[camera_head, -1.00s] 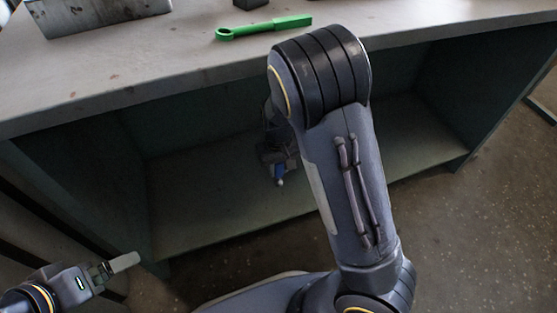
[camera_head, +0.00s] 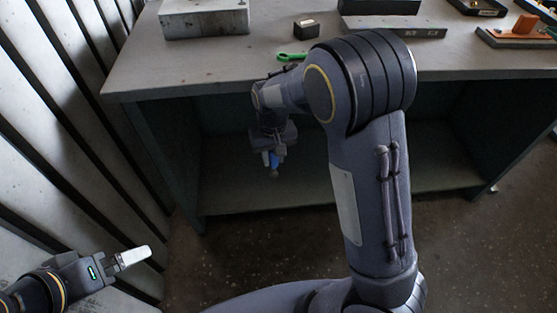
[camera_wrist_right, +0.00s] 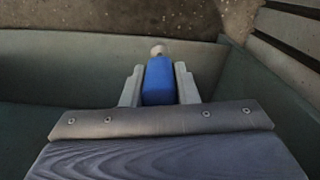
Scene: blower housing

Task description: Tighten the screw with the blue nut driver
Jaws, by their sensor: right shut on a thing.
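My right gripper (camera_head: 270,157) is shut on the blue nut driver (camera_head: 274,160) in front of the workbench, below the level of its top. In the right wrist view the blue nut driver (camera_wrist_right: 158,82) sits between the two fingers of the right gripper (camera_wrist_right: 159,86), with its pale end pointing away from the palm. My left gripper (camera_head: 132,256) is at the lower left, away from the bench and apart from any object; its finger gap is not clear. I cannot make out the screw in either view.
The grey workbench (camera_head: 140,75) has an open shelf (camera_head: 320,190) below. On its top are a metal block (camera_head: 205,18), a small dark block (camera_head: 306,29), a green wrench (camera_head: 290,57) partly hidden by my arm, and an orange tool (camera_head: 535,27). A ribbed wall (camera_head: 75,130) stands at left.

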